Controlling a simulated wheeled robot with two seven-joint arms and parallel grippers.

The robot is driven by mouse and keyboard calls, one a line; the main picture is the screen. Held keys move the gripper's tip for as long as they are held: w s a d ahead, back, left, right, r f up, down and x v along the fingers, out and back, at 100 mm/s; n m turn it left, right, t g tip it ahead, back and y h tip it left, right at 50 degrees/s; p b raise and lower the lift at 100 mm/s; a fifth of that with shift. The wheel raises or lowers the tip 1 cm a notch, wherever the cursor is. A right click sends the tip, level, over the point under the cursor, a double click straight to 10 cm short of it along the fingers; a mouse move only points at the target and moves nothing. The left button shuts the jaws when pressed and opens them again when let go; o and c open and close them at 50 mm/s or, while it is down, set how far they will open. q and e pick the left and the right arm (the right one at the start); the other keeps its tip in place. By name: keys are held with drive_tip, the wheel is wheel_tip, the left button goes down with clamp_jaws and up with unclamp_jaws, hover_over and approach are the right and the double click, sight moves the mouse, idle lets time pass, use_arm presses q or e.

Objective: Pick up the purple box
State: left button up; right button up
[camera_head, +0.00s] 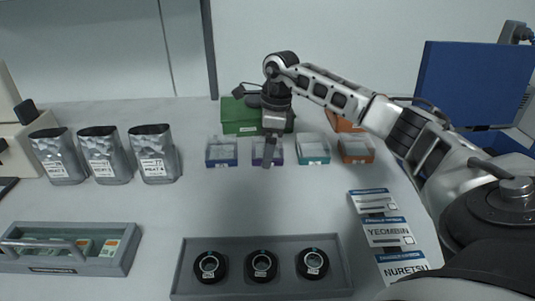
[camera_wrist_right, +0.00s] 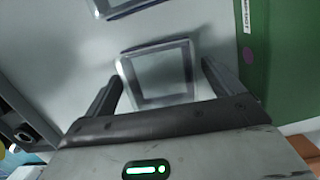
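The purple box (camera_head: 278,158) is a small clear-topped box with a purple lower edge, second from the left in a row on the table. My right gripper (camera_head: 269,150) hangs over it from behind, pointing down, and hides its middle. In the right wrist view my right gripper (camera_wrist_right: 162,72) is open, with one finger on each side of a square, clear-lidded box (camera_wrist_right: 158,74). This box matches the purple one by position, but its coloured edge does not show there. Contact with the fingers cannot be told. My left gripper is not in view.
A navy box (camera_head: 221,157) stands left of it, a teal box (camera_head: 313,155) and an orange box (camera_head: 356,154) right. A green box (camera_head: 238,117) stands close behind. Silver pouches (camera_head: 154,155) stand left. A grey tray (camera_head: 225,284) with round parts lies in front; table between is clear.

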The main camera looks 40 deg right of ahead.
drive_tip(key=c, duration=0.9)
drive_tip(key=shift+r, duration=0.15)
